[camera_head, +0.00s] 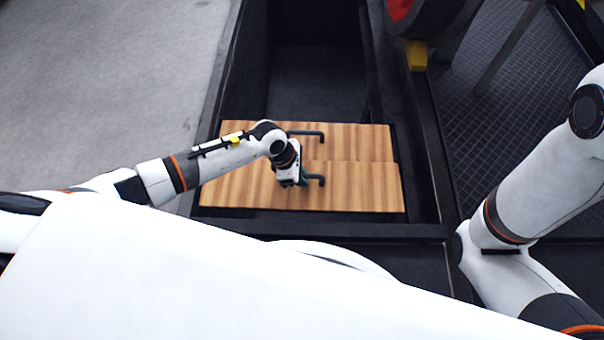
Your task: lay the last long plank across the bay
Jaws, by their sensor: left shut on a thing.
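Two wooden planks lie side by side across the dark bay (318,85). The far plank (355,142) has a dark bar handle (308,134). The near plank (362,188) has a similar handle (317,179) and its right end sits slightly further right than the far plank's. My left gripper (300,183) comes from the left over the planks and is shut on the near plank's handle; its fingertips are mostly hidden. I cannot tell whether the near plank rests fully on the bay's edges. My right arm shows at the right, but its gripper is out of view.
The bay's dark side walls (222,75) run away from me, and its far part is uncovered. A dark gridded floor (480,110) lies to the right, with a red and dark wheel-like part (425,18) and a yellow block (416,55). Grey ground (100,90) is clear at left.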

